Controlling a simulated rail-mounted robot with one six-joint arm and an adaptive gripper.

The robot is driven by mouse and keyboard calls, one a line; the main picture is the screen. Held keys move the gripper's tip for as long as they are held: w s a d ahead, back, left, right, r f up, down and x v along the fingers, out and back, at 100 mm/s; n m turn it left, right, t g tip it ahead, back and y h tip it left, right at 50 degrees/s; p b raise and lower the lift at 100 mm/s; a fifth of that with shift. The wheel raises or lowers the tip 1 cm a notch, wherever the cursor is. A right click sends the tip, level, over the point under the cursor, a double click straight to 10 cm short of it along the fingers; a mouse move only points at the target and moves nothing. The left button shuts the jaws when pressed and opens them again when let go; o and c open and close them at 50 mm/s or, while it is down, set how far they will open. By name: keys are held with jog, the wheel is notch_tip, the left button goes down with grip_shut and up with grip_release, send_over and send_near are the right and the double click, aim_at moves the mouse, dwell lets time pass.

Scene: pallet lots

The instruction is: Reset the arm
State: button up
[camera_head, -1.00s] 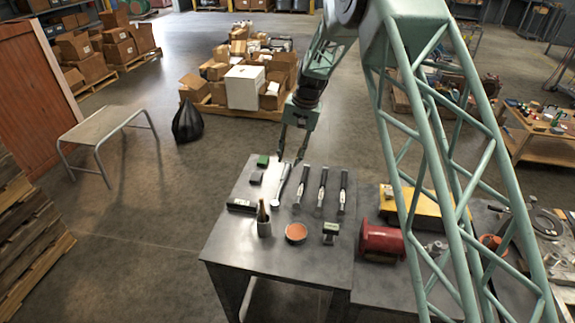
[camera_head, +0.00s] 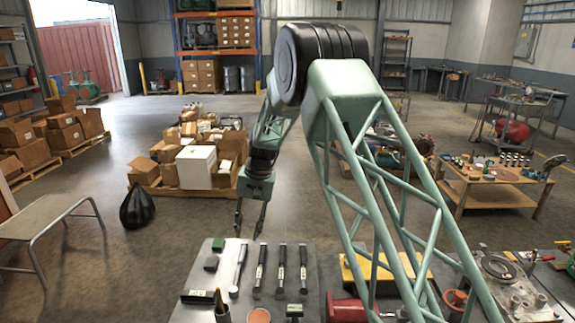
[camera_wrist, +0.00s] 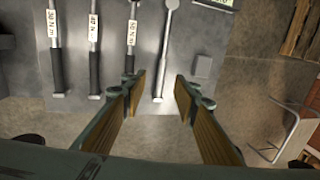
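My gripper (camera_head: 249,234) hangs below my arm, with its fingertips by the far edge of the grey workbench (camera_head: 222,253) in the head view. In the wrist view my gripper (camera_wrist: 158,90) is open, its two fingers apart with nothing between them. Beyond the fingers a bare silver wrench (camera_wrist: 167,50) lies on the bench. It also shows in the head view (camera_head: 239,268). To its side lie three black-handled wrenches with white labels (camera_wrist: 131,35).
A pallet of boxes (camera_head: 196,165) with a white carton stands behind. A black bag (camera_head: 137,207) and a metal-legged table (camera_head: 45,217) stand left. Open floor lies between.

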jog(key=s+d+r+t, duration=0.1)
jog(key=s+d+r, duration=0.4)
jog(key=r, duration=0.4)
jog(key=s+d+r, duration=0.2)
jog(key=d+r, duration=0.5)
jog(key=r, duration=0.2)
jog(key=s+d+r+t, duration=0.1)
jog(key=s+d+r, duration=1.25)
jog(key=s, duration=0.25)
jog(key=s+d+r+t+h, duration=0.15)
jog(key=s+d, duration=0.25)
jog(key=s, duration=0.4)
jog(key=s+d+r+g, duration=0.1)
jog(key=s+d+r, duration=0.25)
jog(key=s, duration=0.45)
jog(key=s+d+f+t, duration=0.1)
jog(key=s+d, duration=0.2)
jog(key=s, duration=0.7)
jog(key=s+d+f, duration=0.2)
jog(key=s+d, duration=0.2)
jog(key=s, duration=0.5)
jog(key=shift+s+d+f+t+h, duration=0.15)
jog(key=shift+s+f+t+h, duration=0.05)
jog(key=shift+s+t+h, duration=0.2)
